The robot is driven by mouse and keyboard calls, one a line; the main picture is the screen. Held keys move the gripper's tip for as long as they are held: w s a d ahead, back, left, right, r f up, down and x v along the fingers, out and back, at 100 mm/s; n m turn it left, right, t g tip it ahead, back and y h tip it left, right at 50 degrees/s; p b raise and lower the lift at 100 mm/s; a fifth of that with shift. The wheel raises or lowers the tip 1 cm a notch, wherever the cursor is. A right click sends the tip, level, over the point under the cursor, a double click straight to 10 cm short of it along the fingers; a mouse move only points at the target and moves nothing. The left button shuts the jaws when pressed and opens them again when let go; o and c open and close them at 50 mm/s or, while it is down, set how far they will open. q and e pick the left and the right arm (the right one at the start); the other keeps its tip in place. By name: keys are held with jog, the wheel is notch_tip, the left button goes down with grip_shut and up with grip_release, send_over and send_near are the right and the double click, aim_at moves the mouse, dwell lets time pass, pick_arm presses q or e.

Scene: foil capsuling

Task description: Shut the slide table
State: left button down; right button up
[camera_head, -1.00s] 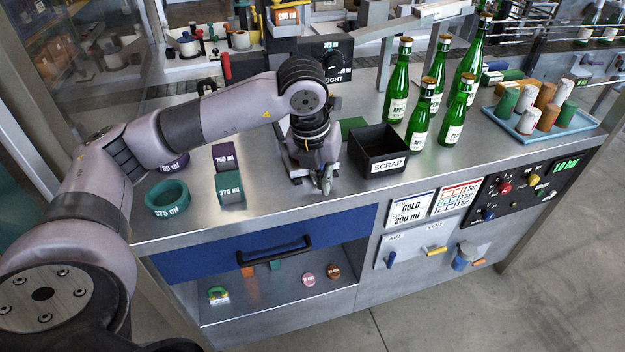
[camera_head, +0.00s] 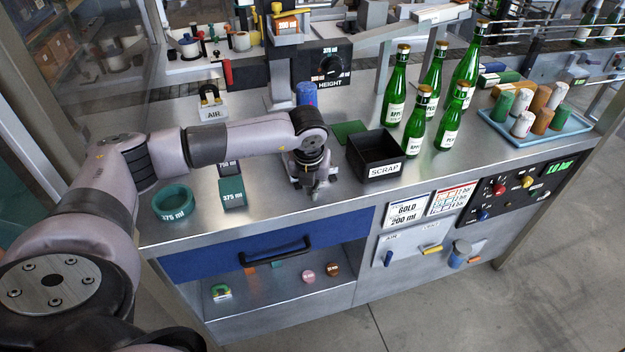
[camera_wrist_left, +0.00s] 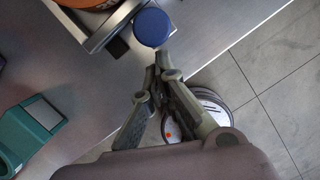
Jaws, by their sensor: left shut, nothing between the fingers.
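In the left wrist view a bare metal slide with raised edges (camera_wrist_left: 104,27), which looks like the slide table, lies at the top, partly out of frame. A round blue knob (camera_wrist_left: 152,27) sits at its near end. In the head view a blue knob (camera_head: 306,93) shows just behind my left arm; the slide itself is mostly hidden by that arm. My left gripper (camera_head: 314,190) points down over the front of the worktop, shut and empty. In the wrist view its fingertips (camera_wrist_left: 161,66) are close to the knob, with a visible gap. My right gripper is out of view.
A black scrap bin (camera_head: 375,153) stands right of my gripper, with green bottles (camera_head: 424,118) beyond. A blue drawer front (camera_head: 200,262) with a black handle is below the worktop (camera_head: 275,207).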

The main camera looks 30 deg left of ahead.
pick_arm(q)
jog(key=shift+w+a, duration=0.15)
jog(key=shift+w, duration=0.2)
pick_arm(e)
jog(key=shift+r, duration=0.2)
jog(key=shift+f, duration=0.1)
